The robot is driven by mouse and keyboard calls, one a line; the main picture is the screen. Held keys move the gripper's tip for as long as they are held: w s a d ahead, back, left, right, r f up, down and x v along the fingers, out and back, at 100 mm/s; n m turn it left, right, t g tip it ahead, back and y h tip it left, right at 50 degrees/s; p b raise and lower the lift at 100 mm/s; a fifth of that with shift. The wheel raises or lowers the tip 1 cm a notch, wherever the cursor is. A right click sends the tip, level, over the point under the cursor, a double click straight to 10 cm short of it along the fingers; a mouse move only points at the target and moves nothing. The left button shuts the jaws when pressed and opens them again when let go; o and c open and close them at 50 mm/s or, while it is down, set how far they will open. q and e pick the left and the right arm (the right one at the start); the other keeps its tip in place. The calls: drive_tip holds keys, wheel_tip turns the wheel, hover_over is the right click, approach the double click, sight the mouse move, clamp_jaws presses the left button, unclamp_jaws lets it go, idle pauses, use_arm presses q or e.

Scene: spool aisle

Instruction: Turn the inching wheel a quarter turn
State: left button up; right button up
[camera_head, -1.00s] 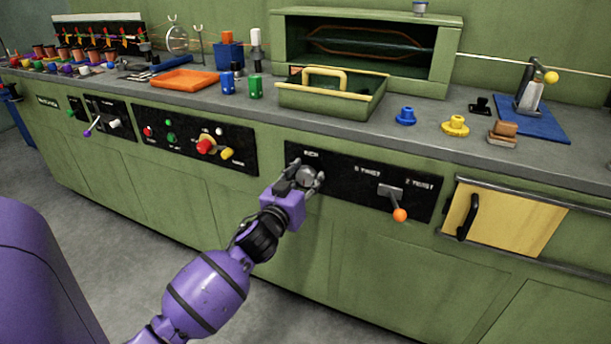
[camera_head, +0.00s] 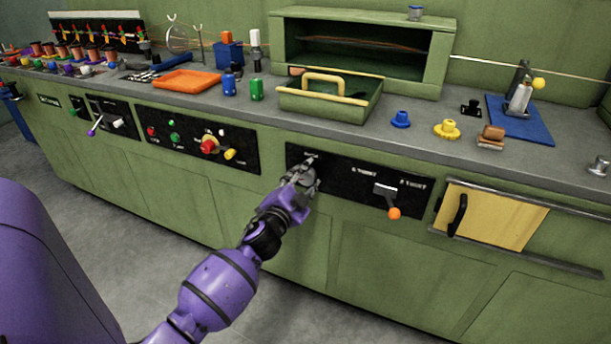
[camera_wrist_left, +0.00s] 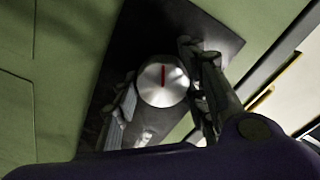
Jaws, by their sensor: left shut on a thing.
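The inching wheel is a round silver knob with a red line on its face (camera_wrist_left: 163,82). It sits on a black panel (camera_head: 345,172) on the front of the green cabinet. In the head view the wheel is mostly hidden by my left gripper (camera_head: 301,176). In the left wrist view my left gripper (camera_wrist_left: 165,95) has one finger on each side of the wheel and is shut on it. The red line points nearly straight up in that view. My right gripper is not in view.
An orange-tipped lever (camera_head: 393,212) is on the same panel to the right. A yellow door (camera_head: 492,217) with a black handle is further right. Left is a panel with red and yellow knobs (camera_head: 209,146). The floor in front is clear.

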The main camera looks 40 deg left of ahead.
use_arm(q)
drive_tip(key=m, duration=0.2)
drive_tip(key=shift+d+f+m, duration=0.1)
drive_tip(key=shift+f+m, duration=0.15)
drive_tip(key=shift+m, duration=0.15)
drive_tip(key=m+p, duration=0.1)
drive_tip(key=m, duration=0.2)
drive_tip(key=shift+s+f+m, duration=0.1)
drive_tip(key=shift+m, duration=0.4)
drive_tip(key=o, duration=1.1)
drive_tip(key=shift+a, duration=0.2)
drive_tip(key=v, duration=1.2)
